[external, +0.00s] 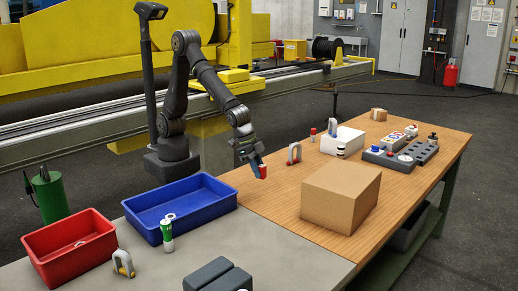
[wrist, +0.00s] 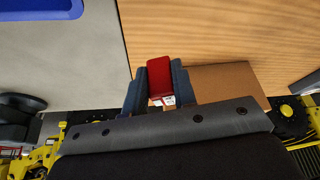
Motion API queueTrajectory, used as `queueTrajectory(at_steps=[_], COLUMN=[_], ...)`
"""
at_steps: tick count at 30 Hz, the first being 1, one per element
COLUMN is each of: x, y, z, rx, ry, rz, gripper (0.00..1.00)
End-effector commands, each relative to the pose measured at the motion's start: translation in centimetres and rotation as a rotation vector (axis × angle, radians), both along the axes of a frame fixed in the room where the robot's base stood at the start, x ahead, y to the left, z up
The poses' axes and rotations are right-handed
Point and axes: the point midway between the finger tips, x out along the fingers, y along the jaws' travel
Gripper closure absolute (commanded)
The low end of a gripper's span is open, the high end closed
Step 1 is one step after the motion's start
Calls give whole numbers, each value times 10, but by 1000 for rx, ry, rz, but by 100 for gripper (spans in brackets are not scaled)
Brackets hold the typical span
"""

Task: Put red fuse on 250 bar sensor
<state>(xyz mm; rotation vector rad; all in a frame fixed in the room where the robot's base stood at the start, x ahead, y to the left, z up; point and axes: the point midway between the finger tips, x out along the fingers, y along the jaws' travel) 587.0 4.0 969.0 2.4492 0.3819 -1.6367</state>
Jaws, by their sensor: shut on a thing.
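My gripper (external: 254,160) is shut on a red fuse (external: 262,171) and holds it above the wooden table, left of the cardboard box. In the wrist view the red fuse (wrist: 160,78) sits between the two blue-grey fingers of my gripper (wrist: 159,72), with a small white label at its lower end. I cannot read any 250 bar marking. Small cylinders that could be sensors are a red-and-white one (external: 313,135), a white one with a dark band (external: 340,151) and a green-and-white one (external: 167,233); which is the 250 bar sensor I cannot tell.
A cardboard box (external: 341,195) stands on the wooden table (external: 277,205). A blue bin (external: 203,214) and a red bin (external: 58,263) stand left.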

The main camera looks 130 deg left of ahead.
Motion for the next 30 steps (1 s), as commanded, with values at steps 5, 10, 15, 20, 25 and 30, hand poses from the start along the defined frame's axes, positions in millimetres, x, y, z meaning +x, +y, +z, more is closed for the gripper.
queueTrajectory(at_steps=[5,10,15,20,25,30], x=[5,17,33,50,67,72], y=[8,29,62,107,183,275], z=[2,7,14,24,39,57], rx=[1,2,3,3,4,3], ry=[-1,0,0,0,0,0], rz=[20,69,143,241,395,578], gripper=[97,97,97,97,97,97])
